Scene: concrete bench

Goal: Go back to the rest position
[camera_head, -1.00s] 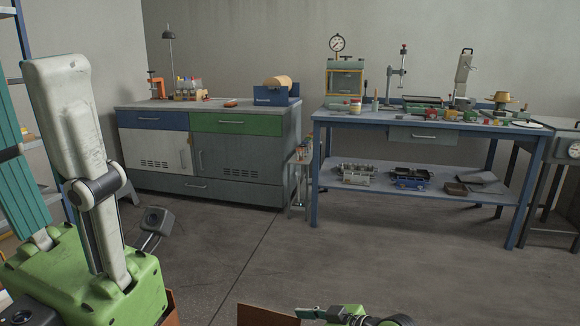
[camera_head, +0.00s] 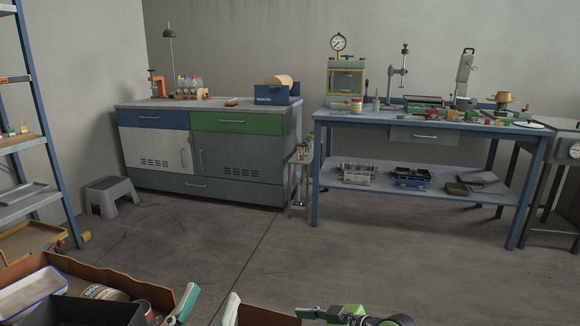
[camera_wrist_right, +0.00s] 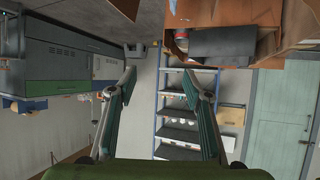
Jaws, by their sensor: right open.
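My left gripper (camera_head: 211,292) shows at the bottom of the head view, left of centre. Its two pale fingers with teal pads point up and stand apart, with nothing between them. Its body is below the picture edge. My right gripper (camera_head: 312,313) is low at the bottom centre of the head view, pointing left, with a teal finger and a green body partly cut off. In the right wrist view my right gripper (camera_wrist_right: 158,88) is open, its two teal-padded fingers apart and empty.
An open brown box (camera_head: 95,268) at bottom left holds a white tray (camera_head: 30,292) and a can (camera_head: 105,293). A metal shelf (camera_head: 62,150) stands left, beside a grey step stool (camera_head: 112,190). A cabinet (camera_head: 235,160) and blue workbench (camera_head: 430,125) stand behind clear floor.

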